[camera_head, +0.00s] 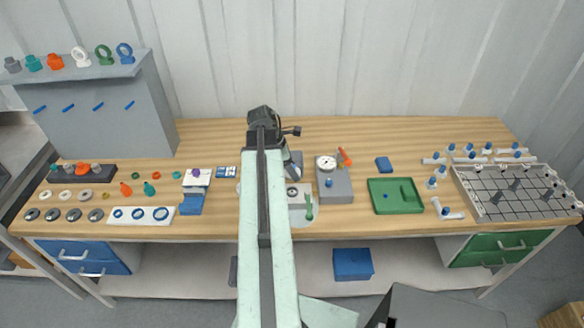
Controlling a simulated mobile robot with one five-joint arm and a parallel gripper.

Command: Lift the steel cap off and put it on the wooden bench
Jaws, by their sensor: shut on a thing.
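My gripper (291,160) is past the middle of the wooden bench (225,140), just right of my pale arm. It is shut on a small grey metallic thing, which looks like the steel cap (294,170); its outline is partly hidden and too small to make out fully. Just in front is a light grey base (300,213) with a round dark-centred fitting (292,192) and a green-handled item (309,207). I cannot tell whether the cap touches anything below it. My arm hides part of the bench and the left side of this base.
A grey block with a dial gauge (326,163) and an orange lever (344,157) stands close on the right. A green tray (377,207) is further right, then a gridded board (500,211). Steel discs (74,215) lie at the far left. The bench's back strip is mostly clear.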

